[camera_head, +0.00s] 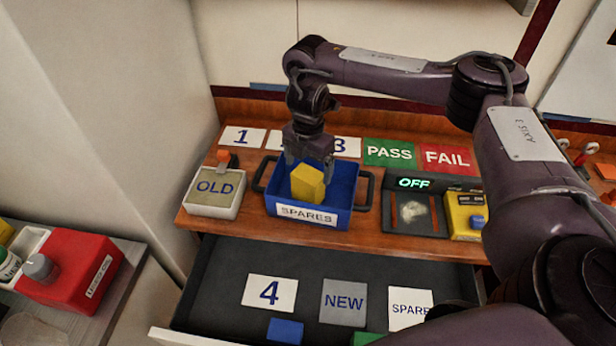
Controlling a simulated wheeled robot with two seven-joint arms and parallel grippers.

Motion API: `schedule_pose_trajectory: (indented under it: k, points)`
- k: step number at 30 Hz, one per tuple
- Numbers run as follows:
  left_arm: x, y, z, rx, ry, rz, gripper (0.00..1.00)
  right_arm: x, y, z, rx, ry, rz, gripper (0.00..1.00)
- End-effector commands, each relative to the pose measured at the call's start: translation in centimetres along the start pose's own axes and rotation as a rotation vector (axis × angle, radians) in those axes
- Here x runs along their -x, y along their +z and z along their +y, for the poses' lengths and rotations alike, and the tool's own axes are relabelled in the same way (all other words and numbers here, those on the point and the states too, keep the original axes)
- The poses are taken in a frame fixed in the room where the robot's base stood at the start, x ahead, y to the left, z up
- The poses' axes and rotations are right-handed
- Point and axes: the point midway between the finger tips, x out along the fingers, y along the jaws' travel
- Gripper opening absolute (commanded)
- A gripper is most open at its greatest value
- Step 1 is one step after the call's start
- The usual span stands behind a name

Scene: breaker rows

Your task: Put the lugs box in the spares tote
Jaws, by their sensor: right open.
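The blue spares tote (342,218), with a white SPARES label and dark side handles, stands on the wooden bench. A yellow box (306,184) sits inside it, slightly turned; no lettering shows on it, so I cannot tell from a label that it is the lugs box. My right gripper (309,166) points down over the tote, open, with its fingers at the yellow box's upper end. The fingers partly hide the back of the tote, and I cannot tell whether they touch the box. My left gripper is out of view.
An OLD tray (214,192) stands left of the tote. A panel reading OFF (414,184) and another yellow box (463,216) are to the right. An open dark drawer (225,285) lies below. A red box (75,272) is on the left side surface.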

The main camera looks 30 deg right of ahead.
Motion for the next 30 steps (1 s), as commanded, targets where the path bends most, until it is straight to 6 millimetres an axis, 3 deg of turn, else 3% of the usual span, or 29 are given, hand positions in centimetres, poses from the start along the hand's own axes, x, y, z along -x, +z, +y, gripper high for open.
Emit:
schedule_pose_trajectory:
  k: [3,12,30]
  points:
    - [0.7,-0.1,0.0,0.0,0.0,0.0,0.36,3.2,0.1,0.1,0.002,0.005,-0.004,0.9]
    - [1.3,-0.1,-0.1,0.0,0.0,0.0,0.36,6.8,0.0,0.1,0.0,0.002,-0.002,0.9]
    - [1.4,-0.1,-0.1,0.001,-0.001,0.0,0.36,7.1,0.0,0.0,0.0,0.001,0.0,0.9]
